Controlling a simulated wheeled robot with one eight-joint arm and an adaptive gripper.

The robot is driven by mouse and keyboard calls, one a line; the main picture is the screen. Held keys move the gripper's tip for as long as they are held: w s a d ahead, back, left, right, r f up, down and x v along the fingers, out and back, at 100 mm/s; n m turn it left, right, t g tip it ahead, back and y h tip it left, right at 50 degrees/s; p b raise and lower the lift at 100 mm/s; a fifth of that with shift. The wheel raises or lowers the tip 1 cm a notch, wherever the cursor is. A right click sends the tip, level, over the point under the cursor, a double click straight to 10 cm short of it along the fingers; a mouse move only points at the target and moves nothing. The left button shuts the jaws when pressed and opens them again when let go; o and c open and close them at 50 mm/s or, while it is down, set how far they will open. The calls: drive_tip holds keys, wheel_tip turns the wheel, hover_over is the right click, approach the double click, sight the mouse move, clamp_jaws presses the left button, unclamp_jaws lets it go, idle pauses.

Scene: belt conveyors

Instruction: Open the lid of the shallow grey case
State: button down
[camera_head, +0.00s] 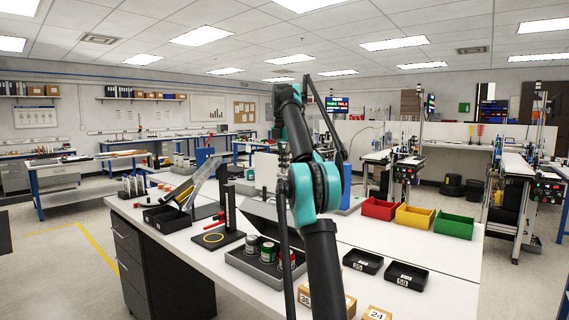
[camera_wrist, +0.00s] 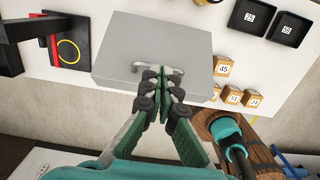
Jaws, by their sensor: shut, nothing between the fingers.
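The shallow grey case (camera_head: 254,270) stands on the white worktable in the head view. Its lid (camera_head: 267,210) is tilted up, and several tins (camera_head: 268,252) show in the body below it. In the wrist view the grey lid (camera_wrist: 150,40) fills the upper middle, with a metal bar handle (camera_wrist: 145,66) near its lower edge; the lid hides the tins there. My gripper (camera_wrist: 161,72) is shut with nothing held, its fingertips at the right part of the handle. Whether they touch it I cannot tell. In the head view my arm hides part of the lid.
A black mat with a yellow ring (camera_wrist: 68,50) lies left of the case. Small numbered boxes (camera_wrist: 223,66) and black bins (camera_wrist: 290,30) sit on the right. Red (camera_head: 380,209), yellow (camera_head: 414,217) and green (camera_head: 453,225) bins stand farther right.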

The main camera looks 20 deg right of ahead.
drive_tip(key=r, duration=0.2)
drive_tip(key=h, duration=0.2)
hover_over(273, 205)
drive_tip(key=w, duration=0.3)
drive_tip(key=s+a+f+t+h, duration=0.2)
drive_tip(key=s+a+t, duration=0.1)
drive_tip(key=s+a, duration=0.3)
drive_tip(key=x, duration=1)
drive_tip(key=shift+s+d+f, duration=0.1)
drive_tip(key=shift+s+d, duration=0.05)
drive_tip(key=shift+d, duration=0.1)
drive_tip(key=shift+w+d+f, duration=0.15)
drive_tip(key=shift+w+d, duration=0.2)
drive_tip(key=shift+d, duration=0.15)
drive_tip(key=shift+w+d+f, duration=0.15)
drive_tip(key=shift+w+d, duration=0.2)
drive_tip(key=shift+d, duration=0.15)
drive_tip(key=shift+w+d+f, duration=0.25)
drive_tip(key=shift+w+d, duration=0.15)
drive_tip(key=shift+d, duration=0.1)
drive_tip(key=shift+d, duration=0.1)
